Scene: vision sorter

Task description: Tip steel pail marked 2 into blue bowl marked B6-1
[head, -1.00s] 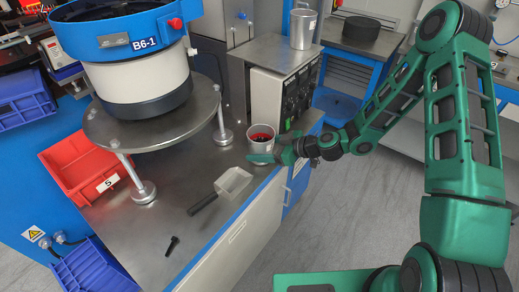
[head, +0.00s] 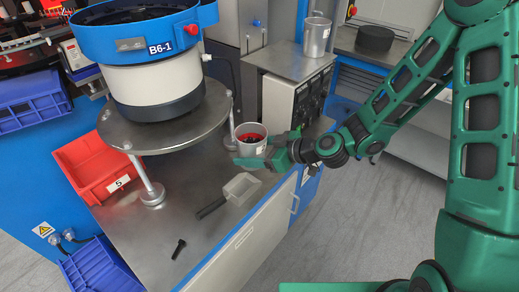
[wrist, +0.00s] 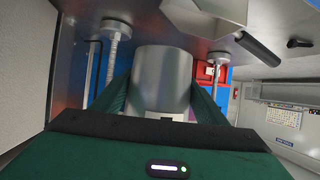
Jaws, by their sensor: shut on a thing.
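The blue bowl marked B6-1 (head: 112,44) sits on a white and dark drum base above a round steel plate on legs. A steel pail (head: 243,150) with red contents is upright near the right plate leg, below the bowl's height. My gripper (head: 259,160) is shut around this pail from the right. In the wrist view the pail (wrist: 162,78) stands between my two green fingers. The pail's label is too small to read. A second steel pail (head: 316,38) stands on the control cabinet; its number is not legible either.
The round plate (head: 122,128) and its leg (head: 149,180) stand left of the held pail. A scoop (head: 242,188) and a dark bolt (head: 179,248) lie on the bench. A red bin (head: 92,165) is at left. The control cabinet (head: 290,100) stands behind the pail.

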